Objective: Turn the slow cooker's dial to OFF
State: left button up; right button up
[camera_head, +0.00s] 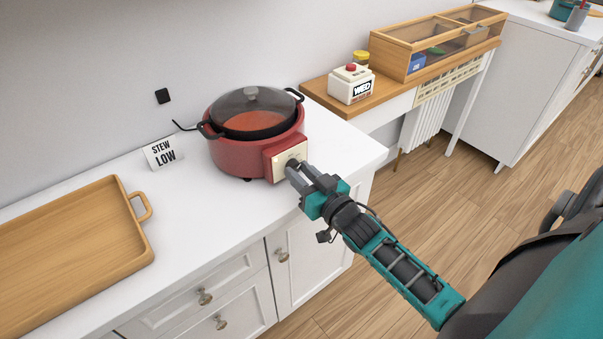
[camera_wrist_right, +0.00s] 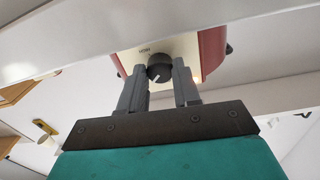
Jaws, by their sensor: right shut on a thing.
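The red slow cooker (camera_head: 232,155) with a glass lid (camera_head: 252,98) stands on the white counter. Its cream dial panel (camera_head: 277,170) faces my right arm. My right gripper (camera_head: 292,166) is at the panel, shut on the black dial. In the right wrist view the dial (camera_wrist_right: 160,67) shows between the two fingers of my right gripper (camera_wrist_right: 161,82), with a pale pointer line. Some lettering shows on the panel beside it, too small to read surely. The fingers partly hide the panel. My left gripper is not in view.
A card reading "STEW LOW" (camera_head: 164,152) stands left of the cooker. A wooden tray (camera_head: 135,236) lies at the counter's left. A side shelf holds a white box marked "WED" (camera_head: 350,88) and a wooden case (camera_head: 400,64). The counter in front of the cooker is clear.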

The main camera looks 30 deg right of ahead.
jog(key=shift+n, duration=0.3)
jog(key=n+p, duration=0.1)
jog(key=n, duration=0.3)
jog(key=shift+n, duration=0.3)
jog(key=n, duration=0.4)
jog(key=shift+n, duration=0.4)
jog(key=o, duration=1.1)
jog(key=shift+c, duration=0.2)
jog(key=s, duration=1.3)
jog(key=shift+d+f, duration=0.25)
jog(key=shift+d, duration=0.1)
jog(key=shift+w, duration=0.1)
